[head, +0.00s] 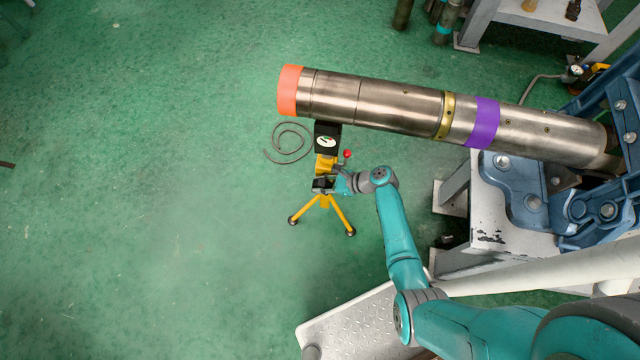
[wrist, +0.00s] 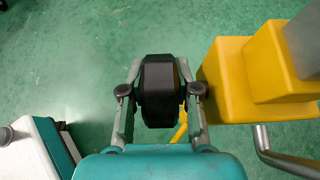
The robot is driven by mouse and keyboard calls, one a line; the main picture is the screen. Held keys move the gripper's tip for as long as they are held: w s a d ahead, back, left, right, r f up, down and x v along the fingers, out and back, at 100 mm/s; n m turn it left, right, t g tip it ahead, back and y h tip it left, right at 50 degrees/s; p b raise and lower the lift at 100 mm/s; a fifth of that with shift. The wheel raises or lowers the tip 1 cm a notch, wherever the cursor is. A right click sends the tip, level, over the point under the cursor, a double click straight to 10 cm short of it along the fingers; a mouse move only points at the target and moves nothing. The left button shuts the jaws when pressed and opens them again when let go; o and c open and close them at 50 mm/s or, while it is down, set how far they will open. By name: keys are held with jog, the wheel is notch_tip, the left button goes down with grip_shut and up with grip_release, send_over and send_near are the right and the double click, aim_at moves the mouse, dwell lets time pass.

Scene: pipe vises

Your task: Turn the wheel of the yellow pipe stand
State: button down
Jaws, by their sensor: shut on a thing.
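The yellow pipe stand (head: 326,164) stands on its tripod legs under the orange-banded end of a long metal pipe (head: 390,104). In the wrist view its yellow body (wrist: 226,75) fills the right side. Its black wheel (wrist: 160,88) sits between my two fingers in the wrist view. My gripper (head: 323,184) is shut on the wheel, one finger on each side; it also shows in the wrist view (wrist: 160,92). In the head view the wheel is small and partly hidden by my gripper.
A red-knobbed lever (head: 347,154) sticks out at the stand's right side. A black box with a gauge (head: 327,139) is on top, under the pipe. A blue vise (head: 535,195) holds the pipe's right end. A cable (head: 288,143) lies on the floor. Open green floor spreads left.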

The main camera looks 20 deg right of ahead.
jog(key=t+y, duration=0.2)
jog(key=y, duration=0.1)
jog(key=t+y, duration=0.1)
jog(key=shift+s+d+r+y, duration=0.1)
jog(key=shift+d+y, duration=0.15)
jog(key=shift+y, duration=0.05)
jog(key=shift+t+y, duration=0.3)
jog(key=shift+t, duration=0.1)
dwell(0.4)
jog(key=c, duration=1.1)
grip_release()
jog(key=v, duration=1.2)
